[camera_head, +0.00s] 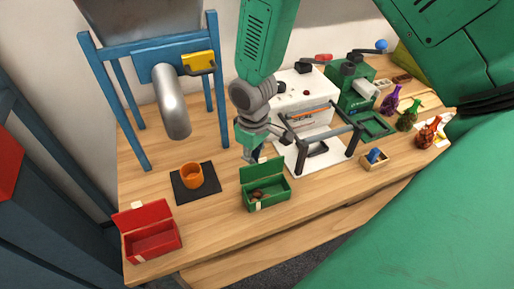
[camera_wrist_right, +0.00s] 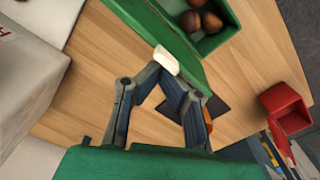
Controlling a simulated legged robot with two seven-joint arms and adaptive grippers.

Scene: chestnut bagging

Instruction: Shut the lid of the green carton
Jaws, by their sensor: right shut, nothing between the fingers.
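The green carton (camera_head: 268,197) stands on the table with its lid (camera_head: 262,171) raised at the back and chestnuts inside. In the right wrist view the lid (camera_wrist_right: 145,22) runs diagonally, with a white tab (camera_wrist_right: 166,60) on its edge; the open box with chestnuts (camera_wrist_right: 208,38) lies beyond it. My right gripper (camera_head: 250,156) is just behind the raised lid. In the right wrist view its fingers (camera_wrist_right: 160,73) are shut and empty, close to the tab; whether they touch it I cannot tell. My left gripper is not in view.
A red open carton (camera_head: 150,237) stands at the front left. An orange cup (camera_head: 192,176) sits on a black mat (camera_head: 208,184). A white machine with a black frame (camera_head: 321,155) is right of the green carton. The table in front of the carton is clear.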

